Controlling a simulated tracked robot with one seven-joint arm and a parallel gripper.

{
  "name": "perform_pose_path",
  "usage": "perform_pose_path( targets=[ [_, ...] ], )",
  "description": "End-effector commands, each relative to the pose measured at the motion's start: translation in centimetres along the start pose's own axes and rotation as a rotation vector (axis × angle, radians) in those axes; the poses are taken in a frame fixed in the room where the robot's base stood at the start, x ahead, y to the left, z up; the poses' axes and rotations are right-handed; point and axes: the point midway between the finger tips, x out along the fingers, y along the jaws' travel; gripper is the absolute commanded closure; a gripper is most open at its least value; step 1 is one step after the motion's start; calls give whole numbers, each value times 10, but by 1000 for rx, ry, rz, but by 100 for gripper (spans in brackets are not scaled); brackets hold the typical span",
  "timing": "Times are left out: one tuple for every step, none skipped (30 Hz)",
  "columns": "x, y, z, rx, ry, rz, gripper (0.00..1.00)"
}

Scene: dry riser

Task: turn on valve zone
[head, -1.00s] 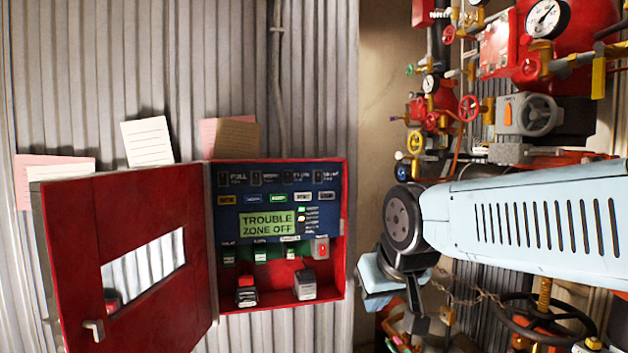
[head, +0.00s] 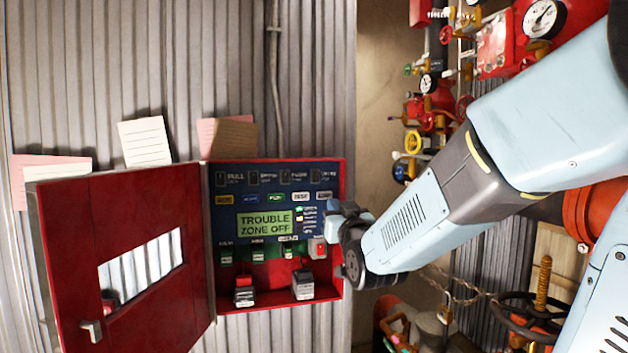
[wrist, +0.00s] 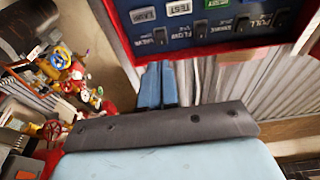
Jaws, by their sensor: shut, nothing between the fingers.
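The red alarm box (head: 347,180) is open on the corrugated wall, with a dark blue panel inside. Its display (head: 264,223) reads "TROUBLE ZONE OFF". A row of small dark switches runs along the panel's top; the rightmost (head: 316,178) appears to be the valve one, its label blurred. In the wrist view the row is upside down, and this valve switch (wrist: 160,37) is at the left end. My gripper (head: 335,212) is shut and empty at the box's right edge, below the switch row. Its blue fingers (wrist: 157,85) point toward the panel, apart from the switch.
The red door (head: 140,200) hangs open to the left. Paper notes (head: 145,142) stand above it. Red pipes, gauges (head: 541,18) and valve wheels (head: 413,141) fill the right side. A dark handwheel (head: 530,312) is at lower right.

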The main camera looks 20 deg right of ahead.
Motion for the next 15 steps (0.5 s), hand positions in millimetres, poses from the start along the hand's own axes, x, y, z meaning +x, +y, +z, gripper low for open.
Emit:
perform_pose_path(
  targets=[
    [2, 0, -1, 0, 26, 0, 100],
    [2, 0, -3, 0, 42, 0, 100],
    [3, 0, -4, 0, 60, -1, 100],
    [3, 0, -5, 0, 70, -1, 100],
    [3, 0, -6, 0, 79, -1, 100],
    [3, 0, -7, 0, 86, -1, 100],
    [4, 0, -8, 0, 90, -1, 100],
    [4, 0, -8, 0, 92, -1, 100],
    [4, -1, -8, 0, 94, -1, 100],
    [4, -1, -8, 0, 94, -1, 100],
    [4, -1, -8, 0, 94, -1, 100],
    [3, -1, -8, 0, 94, -1, 100],
    [3, -1, -8, 0, 93, -1, 100],
    [3, -1, -8, 0, 93, -1, 100],
    [3, -1, -8, 0, 93, -1, 100]
  ],
)
